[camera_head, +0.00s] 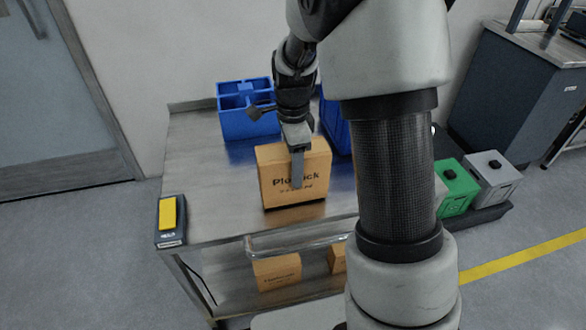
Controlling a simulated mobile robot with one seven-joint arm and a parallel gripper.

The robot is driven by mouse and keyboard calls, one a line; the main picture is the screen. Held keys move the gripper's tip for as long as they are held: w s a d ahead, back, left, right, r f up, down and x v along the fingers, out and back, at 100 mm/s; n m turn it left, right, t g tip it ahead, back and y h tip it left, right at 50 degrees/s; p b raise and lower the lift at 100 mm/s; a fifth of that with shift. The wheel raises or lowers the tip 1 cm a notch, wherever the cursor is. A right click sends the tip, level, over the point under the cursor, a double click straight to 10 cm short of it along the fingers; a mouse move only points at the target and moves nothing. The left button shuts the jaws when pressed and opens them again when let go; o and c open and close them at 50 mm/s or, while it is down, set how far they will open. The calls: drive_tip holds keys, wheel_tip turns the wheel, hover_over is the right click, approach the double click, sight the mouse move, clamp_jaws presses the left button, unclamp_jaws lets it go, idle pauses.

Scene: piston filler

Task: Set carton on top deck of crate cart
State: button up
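A tan carton (275,185) with dark lettering stands upright on or just above the steel top deck (205,185) of the cart, near its front edge. A thin dark band runs under its lower edge, and I cannot tell whether that is a gap or a shadow. My gripper (297,165) comes down over the carton from above. One finger lies flat along the front face. The other finger is hidden behind the carton. The gripper appears shut on the carton.
Blue crates (247,122) stand at the back of the deck. A dark box with a yellow top (172,214) sits at the left corner. More cartons (277,272) lie on the lower shelf. Green (457,187) and grey (491,177) containers stand right. The deck's left part is clear.

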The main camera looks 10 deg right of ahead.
drive_tip(key=shift+f, duration=0.2)
drive_tip(key=shift+f, duration=0.15)
drive_tip(key=o, duration=1.8)
drive_tip(key=shift+o, duration=0.2)
wheel_tip(320, 180, up, 12)
drive_tip(key=p, duration=0.3)
drive_tip(key=s+r+n+t, duration=0.2)
drive_tip(key=s+r+n, duration=0.3)
drive_tip(key=s+n, duration=0.4)
drive_tip(key=s+r+n+t, duration=0.3)
drive_tip(key=s+r+n, duration=0.2)
drive_tip(key=s+n, duration=0.4)
drive_tip(key=s, duration=0.3)
drive_tip(key=shift+r+t, duration=0.25)
drive_tip(key=shift+t, duration=0.05)
